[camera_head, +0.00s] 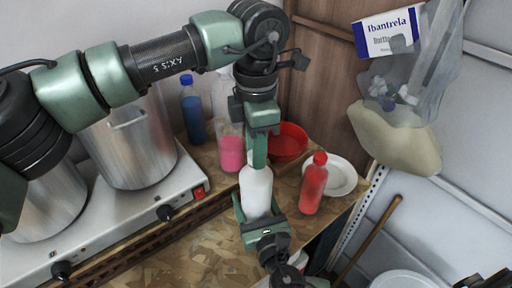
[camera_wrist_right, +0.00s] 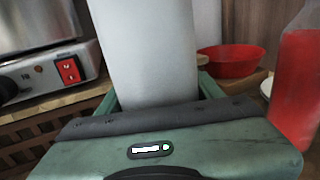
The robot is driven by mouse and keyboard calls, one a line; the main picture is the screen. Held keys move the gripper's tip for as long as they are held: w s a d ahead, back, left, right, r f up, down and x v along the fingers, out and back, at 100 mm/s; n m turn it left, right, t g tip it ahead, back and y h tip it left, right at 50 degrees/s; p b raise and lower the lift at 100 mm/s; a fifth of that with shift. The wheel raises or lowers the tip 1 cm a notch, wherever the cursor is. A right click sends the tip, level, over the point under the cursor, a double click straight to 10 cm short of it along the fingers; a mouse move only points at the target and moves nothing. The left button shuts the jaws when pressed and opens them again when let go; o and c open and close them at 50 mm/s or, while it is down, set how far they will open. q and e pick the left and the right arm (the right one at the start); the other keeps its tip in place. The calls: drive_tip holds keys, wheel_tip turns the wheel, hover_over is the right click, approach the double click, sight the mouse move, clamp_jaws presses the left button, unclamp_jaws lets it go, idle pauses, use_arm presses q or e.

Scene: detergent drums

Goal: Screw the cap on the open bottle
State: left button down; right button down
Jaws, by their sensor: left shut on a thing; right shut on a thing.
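A white bottle (camera_head: 256,192) stands upright at the front of the wooden worktop, and its body fills the middle of the right wrist view (camera_wrist_right: 147,55). My right gripper (camera_head: 262,222) is shut around its lower body, with a finger on each side. My left gripper (camera_head: 257,158) points straight down from above, directly over the bottle's neck. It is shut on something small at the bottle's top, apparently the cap. The fingers hide the cap and the neck, so I cannot tell how the cap sits on the thread.
A pink bottle (camera_head: 231,152), a blue bottle (camera_head: 193,112) and a red bowl (camera_head: 291,137) stand behind. A red bottle (camera_head: 314,184) and a white plate (camera_head: 344,176) are to the right. Metal pots (camera_head: 132,150) on a white hotplate (camera_head: 112,218) fill the left.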

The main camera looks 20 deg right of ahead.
use_arm(q)
drive_tip(key=c, duration=1)
unclamp_jaws()
wheel_tip(320, 180, up, 12)
drive_tip(key=shift+r, duration=0.1)
use_arm(e)
drive_tip(key=shift+c, duration=0.9)
unclamp_jaws()
drive_tip(key=shift+f, duration=0.1)
